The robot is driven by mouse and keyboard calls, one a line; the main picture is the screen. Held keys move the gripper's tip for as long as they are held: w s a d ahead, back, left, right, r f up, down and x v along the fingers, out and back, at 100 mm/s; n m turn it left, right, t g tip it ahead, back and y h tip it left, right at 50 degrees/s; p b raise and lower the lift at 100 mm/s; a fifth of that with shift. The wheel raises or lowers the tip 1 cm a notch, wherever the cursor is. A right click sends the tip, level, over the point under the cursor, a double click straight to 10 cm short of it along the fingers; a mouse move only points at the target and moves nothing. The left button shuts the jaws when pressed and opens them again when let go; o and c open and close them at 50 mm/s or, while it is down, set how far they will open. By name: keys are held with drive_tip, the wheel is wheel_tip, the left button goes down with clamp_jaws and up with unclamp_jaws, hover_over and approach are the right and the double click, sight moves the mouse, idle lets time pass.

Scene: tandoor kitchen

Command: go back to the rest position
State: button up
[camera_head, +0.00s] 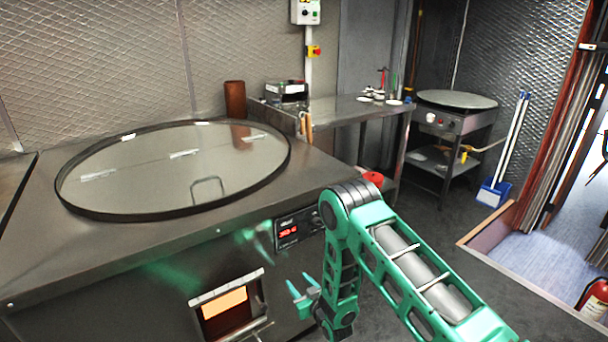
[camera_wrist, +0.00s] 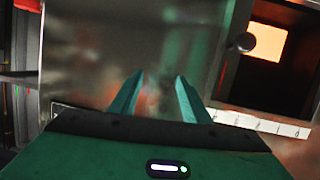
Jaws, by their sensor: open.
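My green arm reaches in from the lower right in the head view. My gripper (camera_head: 301,297) hangs low in front of the steel tandoor counter (camera_head: 150,265), to the right of the small glowing hatch (camera_head: 226,303). In the wrist view my gripper (camera_wrist: 155,92) shows two green fingers spread apart with nothing between them. The counter's steel front (camera_wrist: 90,60) lies ahead of the fingers, and the lit hatch opening (camera_wrist: 268,42) is at the upper right.
A round glass-like lid (camera_head: 150,185) with a handle covers the counter top. A steel side table (camera_head: 335,108) and a round griddle (camera_head: 457,99) stand behind. A blue dustpan (camera_head: 493,193) and a fire extinguisher (camera_head: 594,300) are at the right. Grey floor between is clear.

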drive_tip(key=w+d+r+m+g+h, duration=0.1)
drive_tip(key=w+d+r+h, duration=0.15)
drive_tip(key=d+r, duration=0.5)
drive_tip(key=w+d+r+m+g+h, duration=0.1)
drive_tip(key=w+d+r+h, duration=0.15)
drive_tip(key=d+r, duration=0.55)
drive_tip(key=s+d+r+m+g+h, duration=0.2)
drive_tip(key=s+d+r, duration=0.35)
drive_tip(key=d, duration=0.35)
drive_tip(key=s+d+r+m+g+h, duration=0.15)
drive_tip(key=s+d+r, duration=0.35)
drive_tip(key=d, duration=0.5)
drive_tip(key=s+d+r+m+g, duration=0.2)
drive_tip(key=s+d+r, duration=0.3)
drive_tip(key=s, duration=0.5)
drive_tip(key=s+d+r+m+g, duration=0.2)
drive_tip(key=s+d+r+g, duration=0.15)
drive_tip(key=s, duration=0.55)
drive_tip(key=s+r+m+g+y, duration=0.1)
drive_tip(key=s+r, duration=0.1)
drive_tip(key=s, duration=0.8)
drive_tip(key=s+r+m+g+y, duration=0.1)
drive_tip(key=s+r+m, duration=0.1)
drive_tip(key=s, duration=0.9)
drive_tip(key=shift+s+a+r, duration=0.2)
drive_tip(key=shift+a+r, duration=0.05)
drive_tip(key=shift+r, duration=0.1)
drive_tip(key=shift+w, duration=0.1)
